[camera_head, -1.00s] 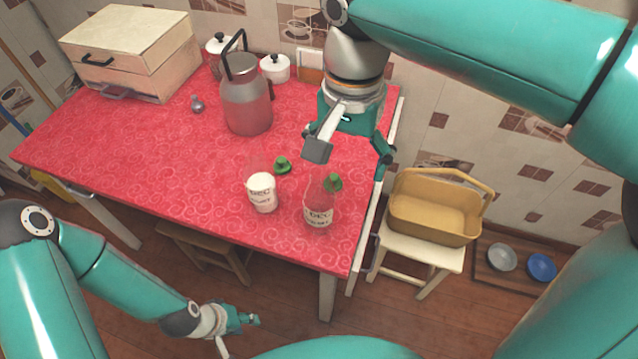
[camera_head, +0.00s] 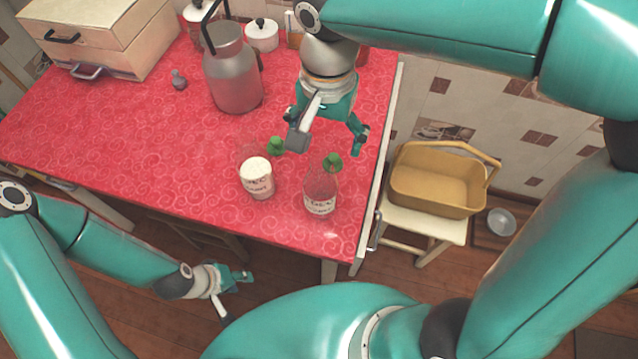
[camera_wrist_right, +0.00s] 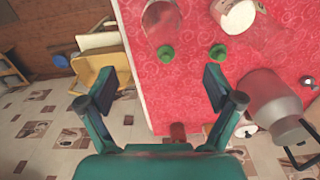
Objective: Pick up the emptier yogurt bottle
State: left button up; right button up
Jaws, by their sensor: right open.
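Two clear yogurt bottles with printed labels stand near the front right of the red table. The left bottle (camera_head: 256,180) shows white yogurt well up its body. The right, emptier bottle (camera_head: 320,195) looks mostly clear, with red showing through it; it is also in the wrist view (camera_wrist_right: 162,22), left of the fuller one (camera_wrist_right: 238,16). A green cap shows near each bottle's top; whether they are attached is unclear. My right gripper (camera_head: 328,140) is open and empty, behind the right bottle and apart from it. My left gripper (camera_head: 235,293) looks open and empty, low in front of the table.
A grey metal can (camera_head: 233,80) stands on the table behind the bottles, with white lidded jars (camera_head: 262,35) farther back. A wooden box (camera_head: 95,40) is at the back left. A yellow basket (camera_head: 435,185) sits on a white stool right of the table. The table's left middle is clear.

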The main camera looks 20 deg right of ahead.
aim_at(326, 150)
notch_tip(326, 150, down, 4)
jog(key=shift+r, duration=0.15)
jog(key=shift+s+a+f, duration=0.1)
jog(key=shift+a+f, duration=0.1)
jog(key=shift+f, duration=1.15)
jog(key=shift+s+a+f, duration=0.1)
jog(key=shift+a+f, duration=0.1)
jog(key=shift+f, duration=1.15)
grip_shut()
